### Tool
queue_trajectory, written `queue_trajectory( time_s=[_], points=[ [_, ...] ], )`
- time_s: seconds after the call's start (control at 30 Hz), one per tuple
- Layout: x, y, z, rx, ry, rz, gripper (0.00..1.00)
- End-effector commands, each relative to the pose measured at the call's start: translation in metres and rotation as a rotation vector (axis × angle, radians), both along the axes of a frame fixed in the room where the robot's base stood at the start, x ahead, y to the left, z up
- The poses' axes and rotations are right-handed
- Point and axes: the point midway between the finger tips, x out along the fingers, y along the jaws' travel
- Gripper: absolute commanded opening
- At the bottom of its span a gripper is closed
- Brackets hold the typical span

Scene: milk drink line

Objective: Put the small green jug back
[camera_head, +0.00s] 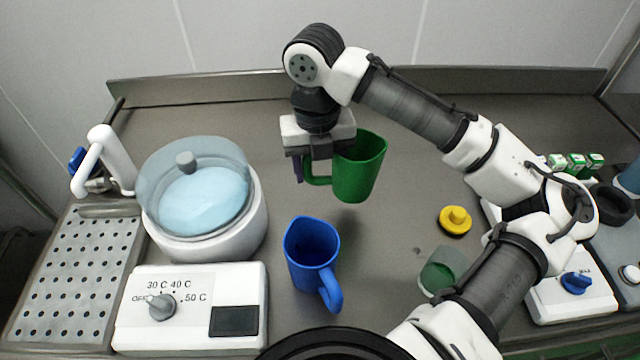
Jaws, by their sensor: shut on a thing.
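The small green jug (360,174) is near the middle of the head view, with its mouth up and its handle to the left. My gripper (312,165) is shut on it at the handle side and points down. The jug appears to be held above the steel counter (400,130), but its exact height is hard to tell. The fingertips are partly hidden by the gripper body and the jug handle.
A blue jug (312,258) stands in front of the green one. A white warmer with a clear-lidded bowl (195,195) is at left. A yellow lid (455,220) and a green-tinted cup (443,270) are at right. The back counter is clear.

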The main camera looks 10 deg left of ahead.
Motion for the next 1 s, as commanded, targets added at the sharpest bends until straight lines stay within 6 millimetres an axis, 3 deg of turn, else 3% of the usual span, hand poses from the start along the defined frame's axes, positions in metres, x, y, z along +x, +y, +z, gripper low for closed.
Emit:
queue_trajectory(
  time_s=[0.47,0.9,0.93,1.0],
  points=[
    [0.000,0.000,-0.051,-0.001,0.001,0.000,0.10],
    [0.000,0.000,-0.059,0.000,-0.001,0.000,0.10],
    [0.000,0.000,-0.059,-0.001,-0.001,0.000,0.57],
    [0.000,0.000,-0.058,-0.001,-0.001,0.000,0.66]
  ],
)
